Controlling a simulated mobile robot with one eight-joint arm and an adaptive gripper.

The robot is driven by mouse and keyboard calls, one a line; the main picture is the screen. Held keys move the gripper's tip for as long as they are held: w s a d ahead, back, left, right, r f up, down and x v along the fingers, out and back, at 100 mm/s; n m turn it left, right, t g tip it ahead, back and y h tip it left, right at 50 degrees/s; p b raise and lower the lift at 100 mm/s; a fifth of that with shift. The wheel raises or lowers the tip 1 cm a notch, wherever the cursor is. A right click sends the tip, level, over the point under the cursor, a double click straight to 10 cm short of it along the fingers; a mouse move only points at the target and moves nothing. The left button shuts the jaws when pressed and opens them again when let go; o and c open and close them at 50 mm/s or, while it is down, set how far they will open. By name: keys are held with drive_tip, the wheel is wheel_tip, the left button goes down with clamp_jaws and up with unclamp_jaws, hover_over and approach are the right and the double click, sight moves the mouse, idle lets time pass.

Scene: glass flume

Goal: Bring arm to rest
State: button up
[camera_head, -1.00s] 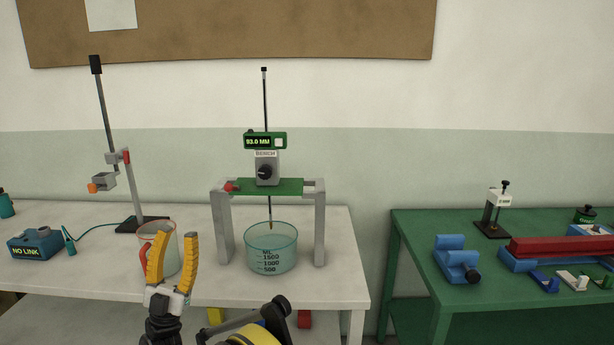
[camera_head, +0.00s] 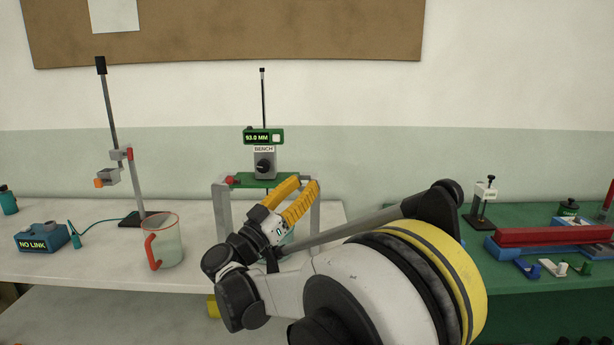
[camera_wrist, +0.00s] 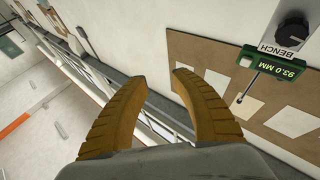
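My gripper (camera_head: 297,192) has yellow ridged fingers and is raised in front of the bench gauge stand, its fingers pointing up and to the right. In the wrist view my gripper (camera_wrist: 158,80) shows its two fingers apart with nothing between them. My arm is bent across the lower middle and right of the head view. It hides much of the gauge stand's lower part and most of the beaker under it.
A gauge (camera_head: 264,137) reading 93.0 MM tops the grey-legged stand (camera_head: 222,205). A clear jug (camera_head: 166,243) with a red handle stands left on the white table (camera_head: 100,270). A blue NO LINK box (camera_head: 42,238) and a clamp stand (camera_head: 138,190) are farther left. A green table (camera_head: 400,215) is at right.

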drive_tip(key=s+d+f+n+g+y, duration=0.15)
drive_tip(key=d+g, duration=0.25)
drive_tip(key=d, duration=0.9)
drive_tip(key=s+d+f+n+g+y, duration=0.35)
drive_tip(key=s+d+f, duration=0.25)
drive_tip(key=s+d, duration=0.45)
drive_tip(key=s+a+f+n+g+y, duration=0.1)
drive_tip(key=s+f+y, duration=0.4)
drive_tip(key=s, duration=0.6)
drive_tip(key=s+a+f+n+g+y, duration=0.1)
drive_tip(key=s+f+y, duration=0.4)
drive_tip(key=s, duration=0.6)
wheel_tip(320, 180, down, 2)
drive_tip(key=shift+s+a+f+n, duration=0.1)
drive_tip(key=shift+s+a+n, duration=0.2)
drive_tip(key=shift+a, duration=0.45)
